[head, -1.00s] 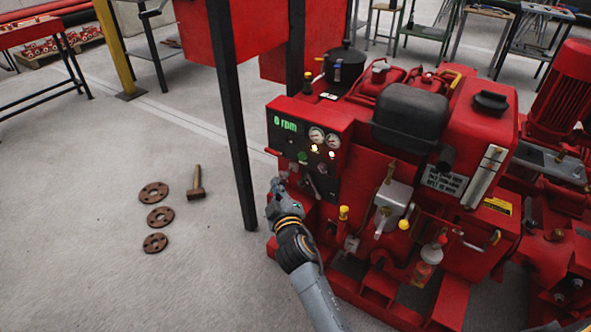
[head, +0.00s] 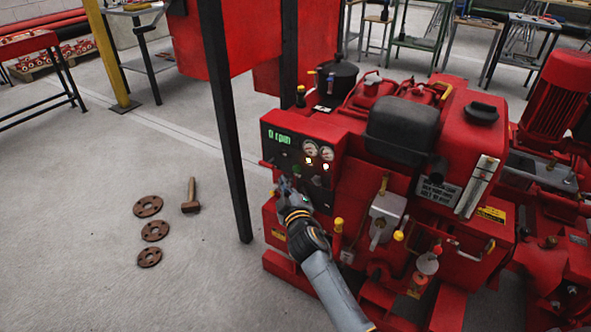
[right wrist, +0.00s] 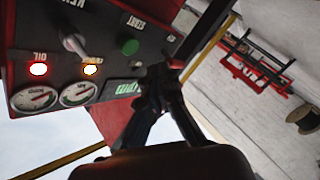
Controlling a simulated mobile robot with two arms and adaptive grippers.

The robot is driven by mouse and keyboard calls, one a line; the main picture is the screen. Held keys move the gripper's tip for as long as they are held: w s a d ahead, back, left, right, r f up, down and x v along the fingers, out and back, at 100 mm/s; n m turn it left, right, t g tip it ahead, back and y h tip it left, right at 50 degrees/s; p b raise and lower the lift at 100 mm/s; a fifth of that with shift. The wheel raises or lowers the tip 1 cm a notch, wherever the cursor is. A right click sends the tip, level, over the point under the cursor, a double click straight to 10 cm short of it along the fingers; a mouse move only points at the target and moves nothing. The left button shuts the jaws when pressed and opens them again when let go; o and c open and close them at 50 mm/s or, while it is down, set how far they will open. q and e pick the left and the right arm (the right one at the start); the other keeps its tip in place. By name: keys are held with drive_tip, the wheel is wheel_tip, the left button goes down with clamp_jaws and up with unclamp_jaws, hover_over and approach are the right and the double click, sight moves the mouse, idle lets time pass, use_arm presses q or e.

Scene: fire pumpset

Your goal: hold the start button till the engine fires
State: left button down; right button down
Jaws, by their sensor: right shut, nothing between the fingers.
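The engine's black control panel (head: 278,160) shows a green 0 rpm display (head: 280,138) in the head view. In the right wrist view the green start button (right wrist: 129,47) stands out from the panel below the word START. My right gripper (head: 282,184) is in front of the panel's lower left part. Its dark fingers (right wrist: 160,76) are shut and empty. In the right wrist view they appear beside the button, with a visible gap; I see no contact. A key switch (right wrist: 73,42) sits beside the button. My left gripper is not in view.
A dark post (head: 226,130) stands close left of the panel. Rusty flanges (head: 155,230) and a hammer (head: 190,196) lie on the floor at left.

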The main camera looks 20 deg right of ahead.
drive_tip(key=shift+w+d, duration=0.8)
drive_tip(key=shift+d, duration=0.2)
drive_tip(key=shift+d, duration=0.1)
idle(0.7)
drive_tip(key=shift+w+d, duration=0.25)
drive_tip(key=shift+w+d, duration=0.25)
drive_tip(key=shift+d, duration=0.15)
idle(2.7)
drive_tip(key=shift+a, duration=0.1)
idle(0.7)
drive_tip(key=shift+s+a, duration=0.55)
drive_tip(key=shift+a, duration=0.05)
drive_tip(key=shift+a, duration=0.1)
drive_tip(key=shift+s+a, duration=0.75)
drive_tip(key=shift+a, duration=0.25)
drive_tip(key=shift+s+a, duration=0.75)
drive_tip(key=shift+a, duration=0.2)
